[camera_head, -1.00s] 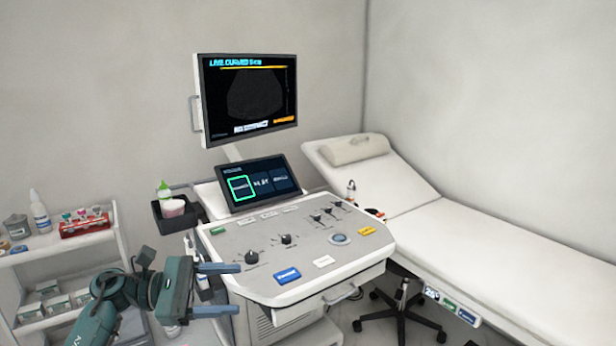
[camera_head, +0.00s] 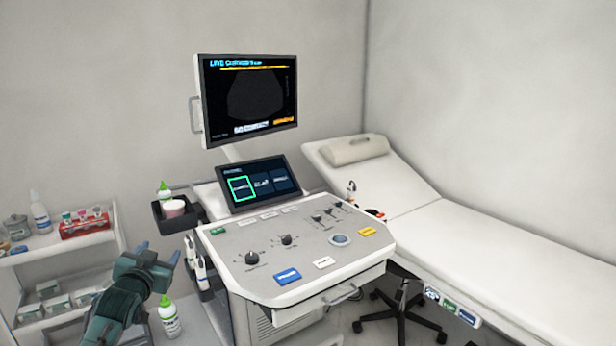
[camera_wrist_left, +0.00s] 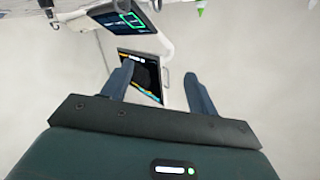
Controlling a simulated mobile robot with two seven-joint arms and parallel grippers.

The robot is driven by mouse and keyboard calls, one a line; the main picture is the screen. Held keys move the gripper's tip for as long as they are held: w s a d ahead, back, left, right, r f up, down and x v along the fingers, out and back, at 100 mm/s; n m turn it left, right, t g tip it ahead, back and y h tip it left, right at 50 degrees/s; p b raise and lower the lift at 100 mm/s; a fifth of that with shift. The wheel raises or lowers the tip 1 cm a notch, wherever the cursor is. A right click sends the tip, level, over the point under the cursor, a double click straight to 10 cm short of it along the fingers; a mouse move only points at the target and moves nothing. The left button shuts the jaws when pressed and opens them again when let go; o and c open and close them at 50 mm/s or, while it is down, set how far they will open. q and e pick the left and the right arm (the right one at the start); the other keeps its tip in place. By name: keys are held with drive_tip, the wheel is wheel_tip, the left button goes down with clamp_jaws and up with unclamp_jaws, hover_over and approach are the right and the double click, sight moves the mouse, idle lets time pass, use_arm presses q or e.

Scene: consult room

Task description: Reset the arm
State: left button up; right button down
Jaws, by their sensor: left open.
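My left arm (camera_head: 118,305) comes in at the lower left of the head view, green and dark. Its left gripper (camera_head: 158,253) points away from the camera, between the white shelf and the ultrasound console. In the left wrist view the left gripper's two fingers (camera_wrist_left: 158,88) are spread apart with nothing between them. The monitor (camera_wrist_left: 140,75) shows beyond them, turned over in that view. My right gripper is not in view.
The ultrasound console (camera_head: 300,250) has a monitor (camera_head: 250,100) and a touch screen (camera_head: 258,185). A white shelf (camera_head: 70,255) with bottles and boxes stands left. A white green-capped bottle (camera_head: 168,318) is beside my arm. An examination bed (camera_head: 480,245) fills the right.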

use_arm(q)
drive_tip(key=s+d+f+m+g+h, duration=0.1)
drive_tip(key=s+d+f+g, duration=0.1)
drive_tip(key=s+d+f, duration=0.5)
drive_tip(key=s+d+f+g+h, duration=0.15)
drive_tip(key=s+d+f, duration=0.25)
drive_tip(key=s+f, duration=0.55)
drive_tip(key=s+d+f+g, duration=0.1)
drive_tip(key=s+d+f, duration=0.1)
drive_tip(key=s, duration=0.5)
drive_tip(key=s+d+f+h, duration=0.1)
drive_tip(key=s+d+f, duration=0.1)
drive_tip(key=s+d, duration=0.2)
drive_tip(key=s+d+f+g+h, duration=0.1)
drive_tip(key=s+d+f, duration=0.1)
drive_tip(key=s, duration=0.8)
drive_tip(key=shift+s+d+f+n+g, duration=0.35)
drive_tip(key=shift+d+n, duration=0.05)
